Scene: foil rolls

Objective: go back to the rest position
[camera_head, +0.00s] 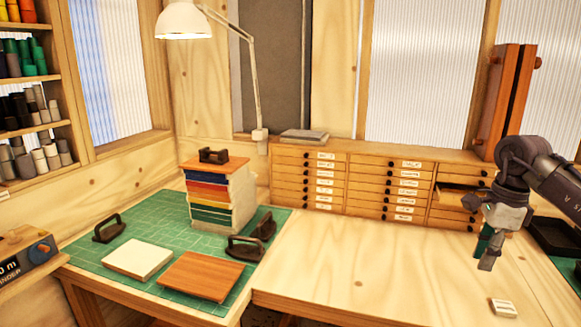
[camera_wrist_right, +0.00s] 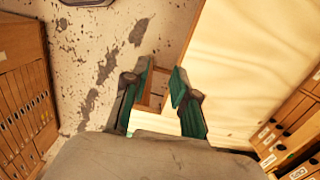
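My right gripper (camera_head: 487,258) hangs at the right of the head view, above the bare wooden worktop and in front of the drawer cabinet. In the right wrist view its two green-lined fingers (camera_wrist_right: 160,80) stand apart. A brown-edged, pale shape shows between and behind them; I cannot tell exactly what it is, but nothing looks clamped. My left gripper is not in view.
A wooden drawer cabinet (camera_head: 375,180) lines the back, with one drawer (camera_head: 455,197) pulled out near my right arm. The middle worktop (camera_head: 350,265) is clear.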

